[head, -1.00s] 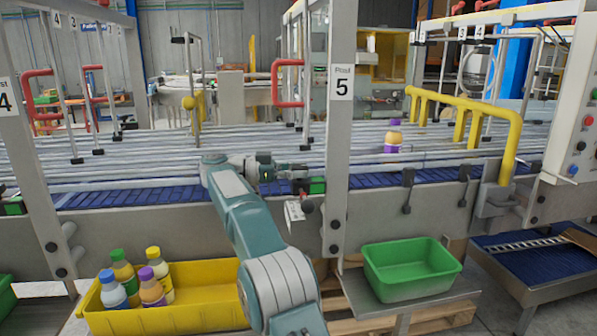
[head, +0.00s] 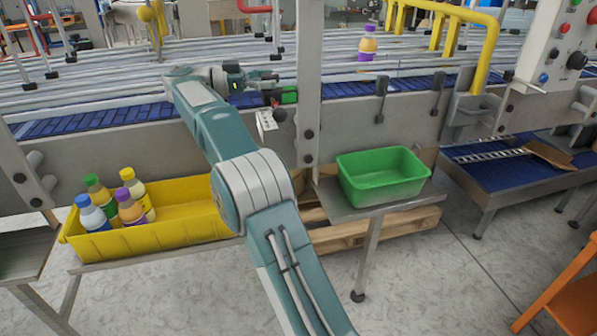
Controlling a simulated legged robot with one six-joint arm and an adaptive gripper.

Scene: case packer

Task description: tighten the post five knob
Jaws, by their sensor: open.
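The post five upright (head: 309,80) stands in front of the conveyor; its number label is out of view. A small dark round knob (head: 280,115) sits just left of the post, beside a white bracket (head: 265,121). Two dark round fittings also show on the post's lower part. I cannot tell how tight the knob is. My gripper (head: 273,86) is open and points right, just above the knob and left of the post. It is apart from the knob as far as I can see, with nothing between its fingers.
A green block (head: 289,96) sits by my fingertips. The conveyor (head: 120,80) carries a purple-and-orange bottle (head: 367,43). Below are a yellow crate (head: 190,225) with several bottles and a green bin (head: 383,190). A control panel (head: 563,50) stands at right.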

